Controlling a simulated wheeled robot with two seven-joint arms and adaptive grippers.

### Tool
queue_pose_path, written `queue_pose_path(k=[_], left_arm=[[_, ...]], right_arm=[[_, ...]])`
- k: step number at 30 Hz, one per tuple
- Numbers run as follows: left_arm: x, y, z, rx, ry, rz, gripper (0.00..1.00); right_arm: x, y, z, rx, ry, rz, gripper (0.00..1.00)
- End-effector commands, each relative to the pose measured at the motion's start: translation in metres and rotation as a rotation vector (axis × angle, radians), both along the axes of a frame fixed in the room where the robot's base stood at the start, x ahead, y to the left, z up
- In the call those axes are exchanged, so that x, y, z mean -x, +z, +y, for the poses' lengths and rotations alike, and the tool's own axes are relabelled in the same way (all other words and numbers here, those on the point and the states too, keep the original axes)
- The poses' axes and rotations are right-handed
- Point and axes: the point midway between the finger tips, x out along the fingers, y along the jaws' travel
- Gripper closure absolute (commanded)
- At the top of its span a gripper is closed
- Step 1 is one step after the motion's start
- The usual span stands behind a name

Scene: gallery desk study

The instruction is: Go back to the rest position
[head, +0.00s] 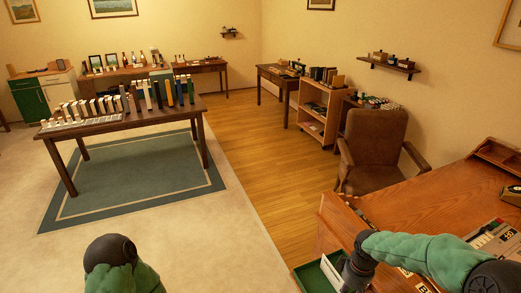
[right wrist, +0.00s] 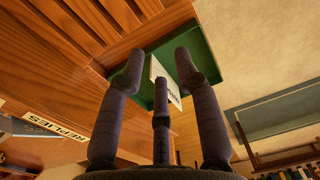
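My right gripper (right wrist: 160,68) is open, its fingers spread wide above a green tray (right wrist: 206,44) beside the wooden desk. A white card with dark lettering (right wrist: 158,72) stands in the tray, seen between the fingers with space on both sides. In the head view the right arm reaches from the right to the tray (head: 309,276), and the white card (head: 329,272) shows beside the gripper. Part of my left arm shows at the bottom left of the head view, but its gripper is out of frame.
The wooden desk (head: 438,203) fills the right side, with a REPLIES label (right wrist: 57,126) on it. A brown chair (head: 375,145) stands behind it. A long table (head: 122,122) with upright books is at the far left. The floor between is clear.

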Motion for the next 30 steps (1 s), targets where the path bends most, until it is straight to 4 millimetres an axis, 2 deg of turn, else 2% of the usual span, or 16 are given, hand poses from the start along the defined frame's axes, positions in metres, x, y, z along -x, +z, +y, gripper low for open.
queue_pose_path(k=[11, 17, 24, 30], left_arm=[[-0.001, 0.000, 0.000, 0.000, 0.001, -0.002, 0.60], [-0.001, 0.000, 0.000, 0.000, 0.001, -0.002, 0.60], [-0.001, 0.000, 0.000, 0.000, 0.001, -0.002, 0.60], [-0.001, 0.000, 0.000, 0.000, 0.001, -0.002, 0.60]], right_arm=[[0.011, -0.051, 0.041, -0.101, -0.046, 0.005, 0.67], [0.028, -0.092, 0.077, -0.183, -0.109, 0.016, 0.67], [0.075, -0.155, 0.132, -0.294, -0.273, 0.044, 0.67], [0.123, -0.193, 0.162, -0.332, -0.436, 0.068, 0.67]])
